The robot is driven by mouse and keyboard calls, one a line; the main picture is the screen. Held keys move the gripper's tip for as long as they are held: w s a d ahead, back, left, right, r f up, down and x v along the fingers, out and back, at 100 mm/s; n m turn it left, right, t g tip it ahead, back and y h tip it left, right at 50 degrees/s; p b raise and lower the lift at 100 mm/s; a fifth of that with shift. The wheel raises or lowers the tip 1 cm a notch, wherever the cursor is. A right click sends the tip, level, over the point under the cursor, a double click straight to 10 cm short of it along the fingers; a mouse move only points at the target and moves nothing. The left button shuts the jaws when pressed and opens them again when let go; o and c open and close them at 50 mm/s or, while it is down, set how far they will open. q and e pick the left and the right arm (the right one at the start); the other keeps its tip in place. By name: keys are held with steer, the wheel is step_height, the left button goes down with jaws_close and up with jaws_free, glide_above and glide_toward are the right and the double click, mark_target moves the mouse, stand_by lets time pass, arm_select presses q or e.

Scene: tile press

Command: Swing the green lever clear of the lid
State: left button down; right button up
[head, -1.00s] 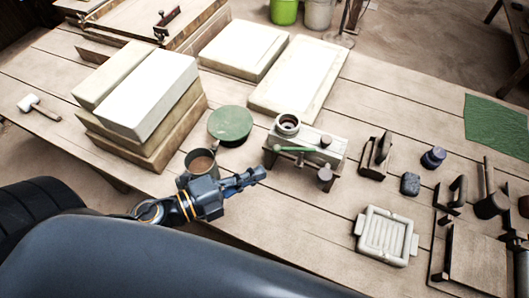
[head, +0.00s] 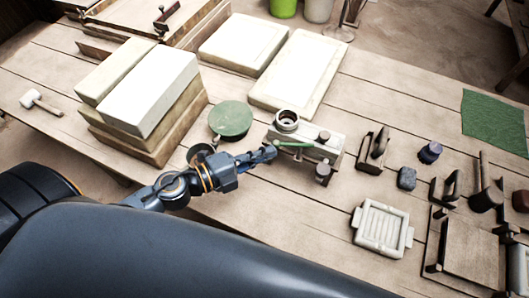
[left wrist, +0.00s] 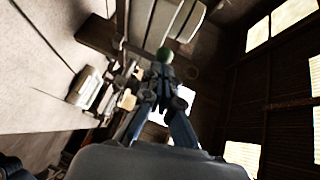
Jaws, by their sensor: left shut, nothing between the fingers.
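The tile press (head: 325,150) is a pale block on dark supports at the middle of the bench in the head view. The green lever (head: 295,144) lies along the top of its pale lid, below a metal ring (head: 287,119). My left gripper (head: 270,152) is shut and empty, its tips close to the lever's left end. I cannot tell whether they touch. In the left wrist view, a green knob (left wrist: 165,54) shows just beyond the fingertips of the left gripper (left wrist: 163,75). My right gripper is not in view.
A round green disc (head: 231,119) lies left of the press, and a mug behind my left arm is mostly hidden. Stacked pale blocks (head: 150,92) stand further left. A ribbed white tray (head: 382,227) and dark hand tools lie to the right.

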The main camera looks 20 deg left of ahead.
arm_select(q)
steer(key=w+a+m+g+h, duration=0.1)
steer(key=w+a+m+g+h+b, duration=0.1)
steer(key=w+g, duration=0.1)
steer(key=shift+m+h, duration=0.3)
steer(key=shift+m, duration=0.1)
steer(key=shift+w, duration=0.1)
